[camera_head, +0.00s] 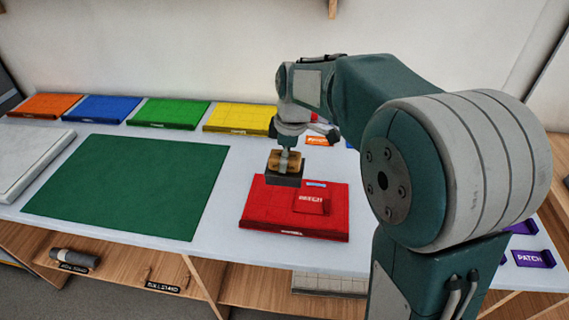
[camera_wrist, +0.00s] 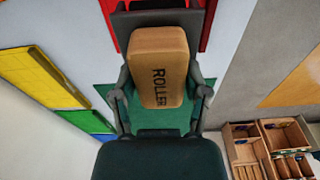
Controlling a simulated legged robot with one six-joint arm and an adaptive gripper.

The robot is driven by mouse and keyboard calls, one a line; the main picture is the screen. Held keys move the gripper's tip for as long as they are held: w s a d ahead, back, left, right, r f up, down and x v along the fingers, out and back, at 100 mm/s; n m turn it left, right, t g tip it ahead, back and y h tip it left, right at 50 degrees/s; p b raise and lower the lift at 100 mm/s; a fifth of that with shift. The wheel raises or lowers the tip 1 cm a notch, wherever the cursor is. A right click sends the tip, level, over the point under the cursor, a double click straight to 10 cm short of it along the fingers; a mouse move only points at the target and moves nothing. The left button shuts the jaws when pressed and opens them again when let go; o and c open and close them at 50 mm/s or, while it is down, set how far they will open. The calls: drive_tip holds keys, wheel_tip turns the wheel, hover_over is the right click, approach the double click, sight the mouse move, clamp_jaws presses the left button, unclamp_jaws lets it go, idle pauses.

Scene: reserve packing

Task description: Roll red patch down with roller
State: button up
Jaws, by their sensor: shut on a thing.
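The roller (camera_head: 284,174), a tan block over a dark base, is gripped by my gripper (camera_head: 289,152). In the wrist view the tan block (camera_wrist: 158,66) reads ROLLER and sits between the two fingers. The roller is at the back left part of the red pack (camera_head: 262,214), overlapping its back edge in the head view; I cannot tell whether it touches. A small red patch (camera_head: 311,204) with white lettering lies on the pack, right of and in front of the roller. The roller hides part of the pack.
A large green mat (camera_head: 130,185) lies left. Orange (camera_head: 45,105), blue (camera_head: 95,109), green (camera_head: 168,113) and yellow (camera_head: 240,118) packs line the back. Purple pieces (camera_head: 534,258) lie far right. A dark cylinder (camera_head: 75,257) lies on the shelf below. White tabletop shows between mat and red pack.

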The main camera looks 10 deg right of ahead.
drive_tip(key=o, duration=0.4)
drive_tip(key=c, duration=0.4)
drive_tip(key=w+d+f, duration=0.2)
drive_tip(key=d, duration=0.5)
drive_tip(key=shift+w+f, duration=0.15)
drive_tip(key=shift+f, duration=3.05)
drive_tip(key=shift+f, duration=0.4)
drive_tip(key=shift+w+a, duration=0.25)
drive_tip(key=shift+a, duration=0.7)
drive_tip(key=shift+a, duration=0.1)
drive_tip(key=shift+w+a, duration=0.35)
drive_tip(key=shift+a, duration=0.55)
